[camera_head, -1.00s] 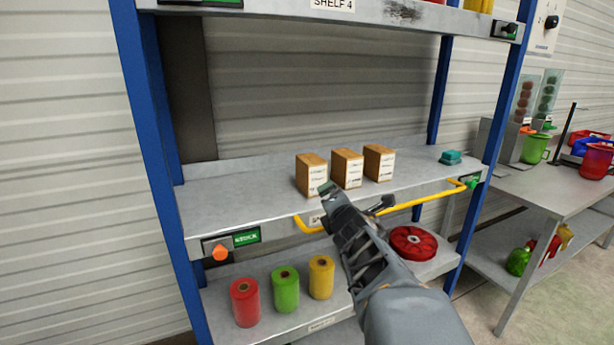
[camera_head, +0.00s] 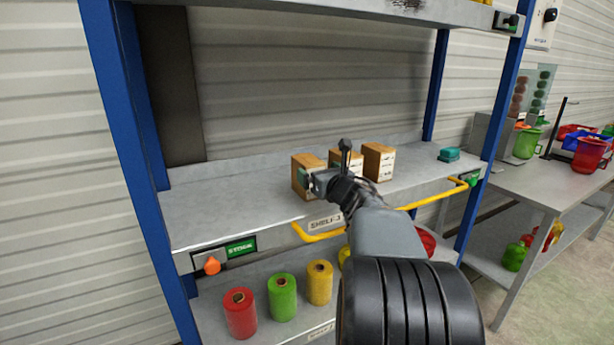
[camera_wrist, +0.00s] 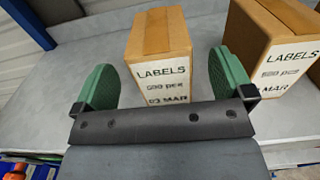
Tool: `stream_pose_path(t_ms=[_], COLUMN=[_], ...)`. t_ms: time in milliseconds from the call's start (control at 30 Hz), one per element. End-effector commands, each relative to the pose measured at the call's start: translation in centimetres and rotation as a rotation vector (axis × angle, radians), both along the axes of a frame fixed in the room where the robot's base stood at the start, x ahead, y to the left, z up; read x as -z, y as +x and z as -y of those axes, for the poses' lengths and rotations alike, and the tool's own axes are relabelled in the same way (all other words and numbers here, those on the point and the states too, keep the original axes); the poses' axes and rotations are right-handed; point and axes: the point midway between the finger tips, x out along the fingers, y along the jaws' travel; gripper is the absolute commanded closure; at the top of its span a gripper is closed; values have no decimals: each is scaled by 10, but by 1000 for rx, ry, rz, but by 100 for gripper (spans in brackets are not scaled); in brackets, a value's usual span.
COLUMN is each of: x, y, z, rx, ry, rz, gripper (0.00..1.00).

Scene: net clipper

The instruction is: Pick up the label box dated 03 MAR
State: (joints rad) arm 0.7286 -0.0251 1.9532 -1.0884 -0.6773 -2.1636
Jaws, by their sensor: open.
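Three brown label boxes with white labels stand in a row on the middle shelf. In the wrist view, the box dated 03 MAR (camera_wrist: 162,52) stands upright between the two green finger pads of my gripper (camera_wrist: 160,80). My gripper is open, with a gap between each pad and the box. The head view shows this left box (camera_head: 306,176) partly behind my gripper (camera_head: 328,178). The middle box (camera_head: 346,158) is partly hidden by my gripper, and the right box (camera_head: 378,162) is clear. The neighbouring box (camera_wrist: 270,50) has a date ending in MAR, its number hidden.
The right finger pad sits in the narrow gap beside the neighbouring box. A yellow rail (camera_head: 420,200) runs along the shelf front. A teal object (camera_head: 449,154) lies at the shelf's right end. The shelf (camera_head: 230,205) is bare to the left.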

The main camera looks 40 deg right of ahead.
Motion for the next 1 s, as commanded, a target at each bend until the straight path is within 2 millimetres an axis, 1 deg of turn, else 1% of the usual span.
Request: stream_pose_path(t_ms=[167,400,500,600,833,867,1000], x=[-1,-4,-4,-3,-3,-3,-3], y=[10,42,51,56,57,56,56], z=[0,4,5,6,6,6,6], rx=[-4,-6,-6,-5,-4,-4,-4], ry=[0,2,1,2,1,1,1], rz=[-1,-1,0,0,0,0,0], gripper=[1,1,1,1,1,2,15])
